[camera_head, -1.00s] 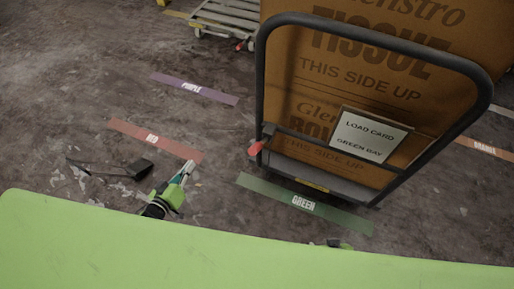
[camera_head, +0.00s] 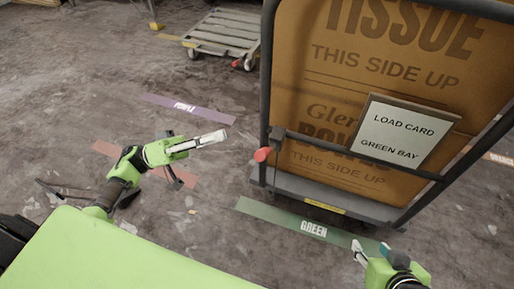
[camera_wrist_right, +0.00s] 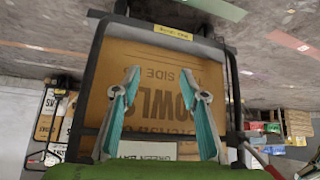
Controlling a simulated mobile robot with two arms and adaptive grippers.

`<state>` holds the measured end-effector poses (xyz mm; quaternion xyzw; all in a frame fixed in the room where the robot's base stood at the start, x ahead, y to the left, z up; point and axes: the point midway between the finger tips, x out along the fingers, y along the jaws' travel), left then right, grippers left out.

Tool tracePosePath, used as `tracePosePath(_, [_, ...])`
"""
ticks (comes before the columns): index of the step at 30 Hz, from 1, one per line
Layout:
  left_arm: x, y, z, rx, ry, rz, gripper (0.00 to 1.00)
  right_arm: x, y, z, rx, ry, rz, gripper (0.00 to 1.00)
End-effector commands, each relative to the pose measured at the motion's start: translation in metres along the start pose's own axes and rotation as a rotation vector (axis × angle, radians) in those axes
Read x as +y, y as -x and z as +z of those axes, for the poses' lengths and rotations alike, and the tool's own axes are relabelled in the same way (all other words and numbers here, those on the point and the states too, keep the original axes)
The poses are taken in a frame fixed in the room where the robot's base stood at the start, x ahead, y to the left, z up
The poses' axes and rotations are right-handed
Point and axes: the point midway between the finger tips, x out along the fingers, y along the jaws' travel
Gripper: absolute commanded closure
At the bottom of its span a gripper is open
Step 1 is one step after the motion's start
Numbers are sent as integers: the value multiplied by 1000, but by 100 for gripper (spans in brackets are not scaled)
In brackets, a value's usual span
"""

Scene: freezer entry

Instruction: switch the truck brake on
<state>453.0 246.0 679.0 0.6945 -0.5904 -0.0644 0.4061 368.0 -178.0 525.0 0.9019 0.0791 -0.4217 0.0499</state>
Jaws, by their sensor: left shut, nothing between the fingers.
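The truck (camera_head: 268,80) has a dark tube frame and carries a large brown carton (camera_head: 345,105). A red brake lever end (camera_head: 262,154) sticks out at the left of its frame, by the lower crossbar. My left gripper (camera_head: 222,136) is shut and empty, pointing right, with a gap between its tips and the red lever in the picture. My right gripper (camera_head: 372,248) is low at the right, in front of the truck. In the right wrist view its two teal-padded fingers (camera_wrist_right: 163,85) are spread apart with nothing between them, facing the carton.
A load card reading GREEN BAY (camera_head: 405,132) hangs on the truck's front. A green floor strip (camera_head: 270,215) lies before the truck, purple (camera_head: 160,102) and red (camera_head: 105,148) strips to the left. Another flat cart (camera_head: 222,35) stands behind. Open floor lies left of the truck.

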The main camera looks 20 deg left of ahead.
Motion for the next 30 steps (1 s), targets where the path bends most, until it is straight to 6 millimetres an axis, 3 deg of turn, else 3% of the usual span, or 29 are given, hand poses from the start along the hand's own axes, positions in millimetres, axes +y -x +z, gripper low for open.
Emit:
tracePosePath(13, [0,-9,0,1,-1,2,100,0,0,-1,2,0,0,60])
tracePosePath(21, [1,-59,0,4,-2,6,100,-1,-2,-7,30,1,-2,60])
tracePosePath(27, [1,-103,-1,5,-4,4,100,-3,-4,-29,120,2,-6,60])
tracePosePath(30, [-2,-96,12,4,3,-1,100,-6,-5,-50,210,4,-11,60])
